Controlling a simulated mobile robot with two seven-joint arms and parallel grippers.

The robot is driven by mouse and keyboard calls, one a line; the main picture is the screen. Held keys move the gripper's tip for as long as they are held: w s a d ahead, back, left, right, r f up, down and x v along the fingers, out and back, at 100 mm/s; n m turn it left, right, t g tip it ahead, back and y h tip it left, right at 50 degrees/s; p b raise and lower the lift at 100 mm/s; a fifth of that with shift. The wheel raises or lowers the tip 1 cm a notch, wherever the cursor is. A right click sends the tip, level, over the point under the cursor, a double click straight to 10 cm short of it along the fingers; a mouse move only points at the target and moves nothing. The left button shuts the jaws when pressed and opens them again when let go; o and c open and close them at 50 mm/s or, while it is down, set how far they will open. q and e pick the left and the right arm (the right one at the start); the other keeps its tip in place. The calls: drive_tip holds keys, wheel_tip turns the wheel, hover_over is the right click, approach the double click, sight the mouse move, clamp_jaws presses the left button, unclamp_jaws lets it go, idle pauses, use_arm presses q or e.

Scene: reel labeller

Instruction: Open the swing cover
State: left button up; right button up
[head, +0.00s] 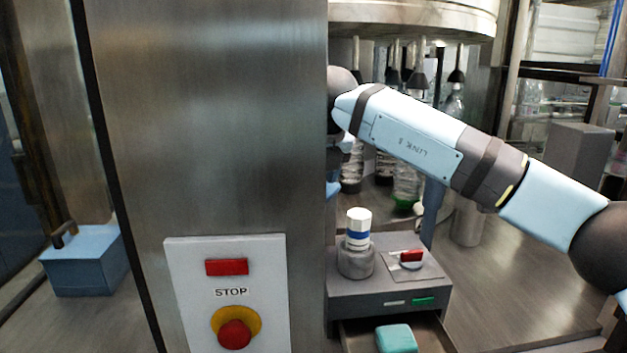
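A tall brushed-steel panel (215,120) fills the left middle of the head view. I cannot tell whether it is the swing cover, and no hinge or handle shows on it. My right arm reaches in from the right, and its far end passes behind the panel's right edge. Small light-blue parts show at that edge, but the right gripper's fingers are hidden. My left gripper is not in view.
A white plate (180,290) on the panel carries a red stop button (235,334). A grey box (375,302) right of it bears a white bottle (358,219) and red switch (411,256). Its drawer is open, holding a teal block (396,339). A blue box (85,262) stands left.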

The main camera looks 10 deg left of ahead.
drive_tip(key=v, duration=1.2)
drive_tip(key=shift+b, duration=0.4)
drive_tip(key=shift+r, duration=0.1)
